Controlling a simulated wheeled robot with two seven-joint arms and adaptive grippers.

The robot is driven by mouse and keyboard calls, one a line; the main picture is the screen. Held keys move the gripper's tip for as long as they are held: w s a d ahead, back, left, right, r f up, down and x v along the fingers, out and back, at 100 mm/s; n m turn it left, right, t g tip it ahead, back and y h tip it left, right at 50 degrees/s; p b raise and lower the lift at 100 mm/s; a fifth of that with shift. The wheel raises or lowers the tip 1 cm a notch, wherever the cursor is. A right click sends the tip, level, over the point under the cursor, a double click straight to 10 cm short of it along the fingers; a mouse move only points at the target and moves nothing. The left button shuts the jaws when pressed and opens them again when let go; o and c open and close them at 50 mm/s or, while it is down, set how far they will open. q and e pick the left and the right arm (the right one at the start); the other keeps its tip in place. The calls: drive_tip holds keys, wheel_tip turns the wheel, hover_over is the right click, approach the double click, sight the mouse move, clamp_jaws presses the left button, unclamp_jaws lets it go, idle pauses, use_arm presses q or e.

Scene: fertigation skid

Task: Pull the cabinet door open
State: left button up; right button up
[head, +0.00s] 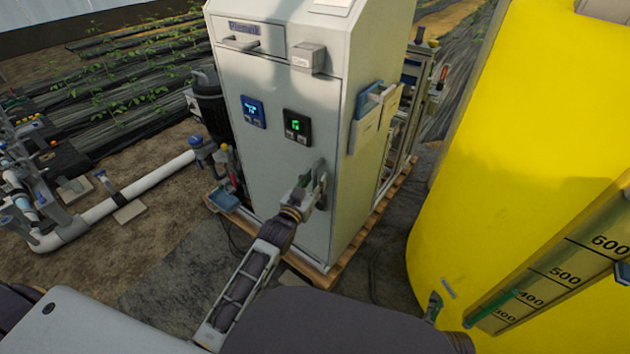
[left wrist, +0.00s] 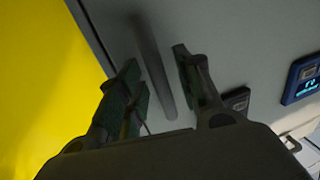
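The cabinet (head: 275,165) is a tall pale grey box, and its front door panel is closed. A vertical bar handle (left wrist: 155,70) on the door shows in the left wrist view. My left gripper (head: 316,186) is at the door's right side, over the handle, which it mostly hides in the head view. In the left wrist view its two fingers (left wrist: 160,85) are spread, one on each side of the bar, with gaps visible. My right gripper (head: 434,306) shows only in part at the bottom, before the yellow tank; its opening cannot be made out.
A large yellow tank (head: 530,130) with a level scale stands at the right. A blue display (head: 253,111) and a green-lit display (head: 297,126) are on the door. The cabinet stands on a wooden pallet (head: 312,272). White pipe (head: 140,187) lies at the left.

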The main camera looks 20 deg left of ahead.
use_arm(q)
drive_tip(key=shift+w, duration=0.3)
drive_tip(key=shift+c, duration=0.2)
clamp_jaws()
